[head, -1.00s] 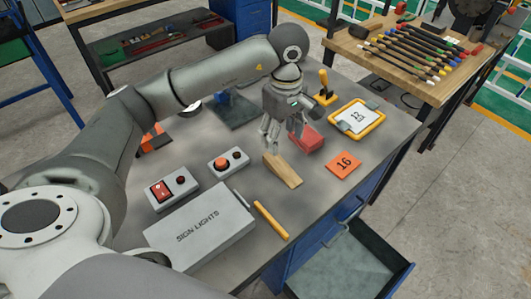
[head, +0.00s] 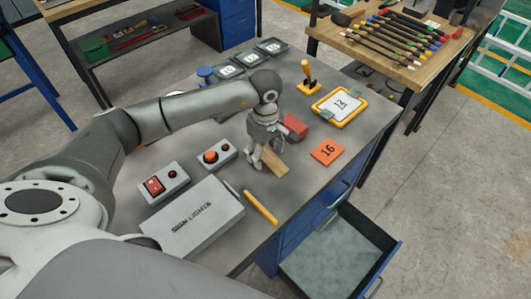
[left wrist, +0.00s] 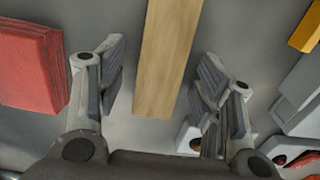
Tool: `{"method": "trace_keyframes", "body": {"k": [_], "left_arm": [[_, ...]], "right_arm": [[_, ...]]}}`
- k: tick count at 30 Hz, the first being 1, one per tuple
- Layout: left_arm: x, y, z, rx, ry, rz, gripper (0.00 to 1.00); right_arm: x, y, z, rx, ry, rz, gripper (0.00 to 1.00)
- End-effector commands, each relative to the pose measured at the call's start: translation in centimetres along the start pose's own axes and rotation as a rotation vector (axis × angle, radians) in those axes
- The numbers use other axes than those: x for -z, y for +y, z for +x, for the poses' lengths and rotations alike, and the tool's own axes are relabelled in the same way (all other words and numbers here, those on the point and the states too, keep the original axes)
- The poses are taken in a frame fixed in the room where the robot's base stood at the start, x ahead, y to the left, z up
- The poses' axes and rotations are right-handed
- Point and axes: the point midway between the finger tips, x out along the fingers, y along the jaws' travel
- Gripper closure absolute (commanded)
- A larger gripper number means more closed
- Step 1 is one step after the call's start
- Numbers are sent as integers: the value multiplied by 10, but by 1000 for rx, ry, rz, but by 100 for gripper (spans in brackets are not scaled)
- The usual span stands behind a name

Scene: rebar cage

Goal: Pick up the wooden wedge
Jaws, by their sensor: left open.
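The wooden wedge (head: 274,163) lies on the grey bench top, partly hidden behind my left gripper in the head view. My left gripper (head: 264,166) points down just above and beside the wedge's near-left end. In the left wrist view the wedge (left wrist: 167,60) stretches up the picture between the two open fingers of the gripper (left wrist: 160,92). Neither finger touches it, and there is a gap on both sides. My right gripper is not in view.
A red block (head: 295,126) lies close behind the wedge. An orange card marked 16 (head: 327,152) is to the right. A yellow stick (head: 261,207), the SIGN LIGHTS box (head: 194,221) and a red-button box (head: 213,156) are nearby. An open drawer (head: 340,255) juts out below.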

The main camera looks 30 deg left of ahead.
Motion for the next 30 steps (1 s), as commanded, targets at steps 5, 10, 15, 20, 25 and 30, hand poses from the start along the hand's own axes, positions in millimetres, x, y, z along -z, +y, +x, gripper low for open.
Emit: {"method": "trace_keyframes", "body": {"k": [5, 10, 15, 20, 25, 30], "left_arm": [[0, 0, 0, 0, 0, 1, 47], [0, 0, 0, 0, -1, 1, 69], [0, 0, 0, 0, -1, 1, 88], [0, 0, 0, 0, -1, 1, 88], [0, 1, -5, -2, -1, 1, 88], [0, 2, -23, -6, 0, 1, 88]], "right_arm": [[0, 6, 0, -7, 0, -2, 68], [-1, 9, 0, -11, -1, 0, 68], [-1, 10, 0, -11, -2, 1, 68], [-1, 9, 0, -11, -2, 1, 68], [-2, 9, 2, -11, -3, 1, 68], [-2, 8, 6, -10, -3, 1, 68]]}}
